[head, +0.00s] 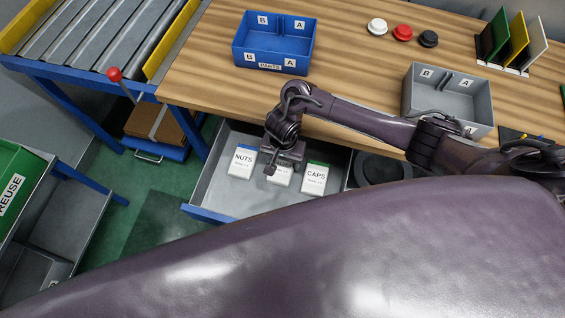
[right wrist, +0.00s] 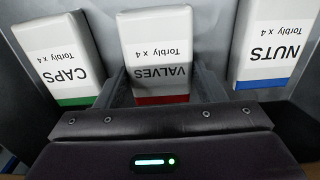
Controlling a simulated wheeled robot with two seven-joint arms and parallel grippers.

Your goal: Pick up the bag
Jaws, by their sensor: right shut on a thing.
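Three white bags stand in the open grey drawer (head: 225,200). The NUTS bag (head: 242,162) with a blue edge is on the left in the head view, and the CAPS bag (head: 314,179) with a green edge is on the right. Between them is the VALVES bag (head: 279,179), partly hidden by my right gripper (head: 284,167). In the right wrist view the VALVES bag (right wrist: 157,45) has a red edge and sits between the two fingers, which are shut on it. CAPS (right wrist: 60,50) and NUTS (right wrist: 272,40) stand apart on either side. My left gripper is not in view.
Above the drawer is a wooden table (head: 200,75) with a blue parts box (head: 270,62), a grey divided box (head: 420,108) and white, red and black caps (head: 402,33). A roller conveyor (head: 100,40) is at the left, and a green REUSE bin (head: 22,165) is lower left.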

